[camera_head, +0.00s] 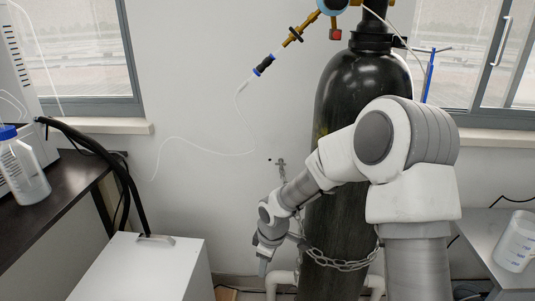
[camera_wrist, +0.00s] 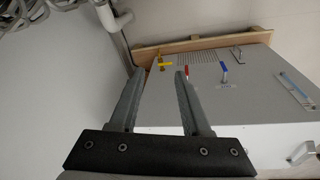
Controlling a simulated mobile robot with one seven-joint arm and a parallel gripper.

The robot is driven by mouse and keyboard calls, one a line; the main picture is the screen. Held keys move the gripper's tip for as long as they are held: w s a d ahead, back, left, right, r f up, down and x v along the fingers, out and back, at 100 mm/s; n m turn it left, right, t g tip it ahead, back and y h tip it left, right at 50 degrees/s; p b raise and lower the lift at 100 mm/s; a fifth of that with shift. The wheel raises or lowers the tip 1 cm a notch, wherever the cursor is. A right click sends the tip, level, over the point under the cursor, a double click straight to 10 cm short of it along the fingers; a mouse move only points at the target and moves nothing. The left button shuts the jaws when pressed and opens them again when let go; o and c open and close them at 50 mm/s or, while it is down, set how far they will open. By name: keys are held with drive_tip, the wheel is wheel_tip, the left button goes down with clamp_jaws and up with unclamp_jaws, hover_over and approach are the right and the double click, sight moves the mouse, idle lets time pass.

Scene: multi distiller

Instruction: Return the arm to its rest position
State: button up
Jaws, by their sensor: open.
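My arm (camera_head: 410,140) reaches from the right of the head view, across the front of the black gas cylinder, down to the left. My gripper (camera_head: 262,268) hangs low beside the cylinder, at the right of the white cabinet, and is small there. In the wrist view my gripper (camera_wrist: 160,72) shows two grey fingers apart with nothing between them. Beyond them is a white panel with a yellow valve (camera_wrist: 162,61) and small red and blue handles. I cannot tell whether the fingers touch anything, but they look clear of it.
The black gas cylinder (camera_head: 340,240) stands behind my arm, with a chain (camera_head: 340,262) around it. A white cabinet (camera_head: 140,272) is at lower left. A dark table (camera_head: 50,200) holds a blue-capped bottle (camera_head: 22,175). A beaker (camera_head: 517,242) stands on the right table.

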drive_tip(key=s+d+r+m+t+h, duration=0.1)
drive_tip(key=s+d+r+m, duration=0.3)
drive_tip(key=r, duration=0.5)
drive_tip(key=s+d+r+m+t+h, duration=0.15)
drive_tip(key=s+d+r, duration=0.25)
drive_tip(key=d+r, duration=0.4)
drive_tip(key=s+d+r+m+t+y, duration=0.1)
drive_tip(key=s+r+m, duration=0.35)
drive_tip(key=s, duration=0.35)
drive_tip(key=s+d+r+m+t, duration=0.1)
drive_tip(key=s+r+m, duration=0.35)
drive_tip(key=s, duration=0.35)
wheel_tip(320, 180, up, 22)
drive_tip(key=p, duration=2.2)
drive_tip(key=shift+s+d+r+n+g, duration=0.2)
drive_tip(key=shift+n+g, duration=0.15)
drive_tip(key=shift+n, duration=0.1)
drive_tip(key=shift+a, duration=0.25)
